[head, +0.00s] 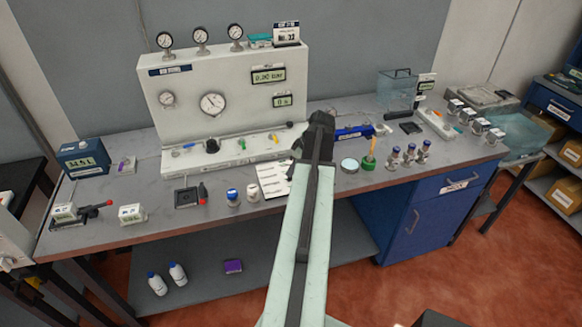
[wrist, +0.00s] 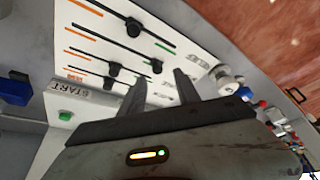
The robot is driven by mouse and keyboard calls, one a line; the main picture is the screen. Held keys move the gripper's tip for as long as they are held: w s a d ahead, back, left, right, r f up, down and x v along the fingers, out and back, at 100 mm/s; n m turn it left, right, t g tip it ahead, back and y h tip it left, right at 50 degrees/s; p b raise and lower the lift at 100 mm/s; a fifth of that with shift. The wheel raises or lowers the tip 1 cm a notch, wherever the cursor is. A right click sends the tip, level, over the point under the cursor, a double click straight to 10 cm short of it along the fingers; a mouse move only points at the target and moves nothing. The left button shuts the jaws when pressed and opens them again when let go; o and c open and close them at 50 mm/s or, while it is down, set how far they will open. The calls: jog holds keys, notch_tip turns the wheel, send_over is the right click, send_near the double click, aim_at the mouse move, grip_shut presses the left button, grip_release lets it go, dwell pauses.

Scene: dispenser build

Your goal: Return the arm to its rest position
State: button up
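My arm (head: 303,235) reaches forward over the workbench in the head view. Its dark wrist end is above the middle of the bench, and my fingers cannot be made out there. In the wrist view, the two dark fingers of my gripper (wrist: 160,78) stand apart with nothing seen between them. Behind them is a white panel (wrist: 105,30) with black sliders or knobs on dark slots and orange and green marks. A block marked START (wrist: 80,95) with a green button (wrist: 65,115) is left of the fingers.
A white gauge board (head: 225,90) stands at the back of the bench (head: 330,185). White-and-blue jars (head: 233,196) stand left of my arm. A green pot (head: 369,162) and several small bottles (head: 409,155) stand to its right. A clear box (head: 397,90) is at the back right.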

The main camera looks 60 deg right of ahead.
jog(key=p+v, duration=0.2)
jog(key=v, duration=0.2)
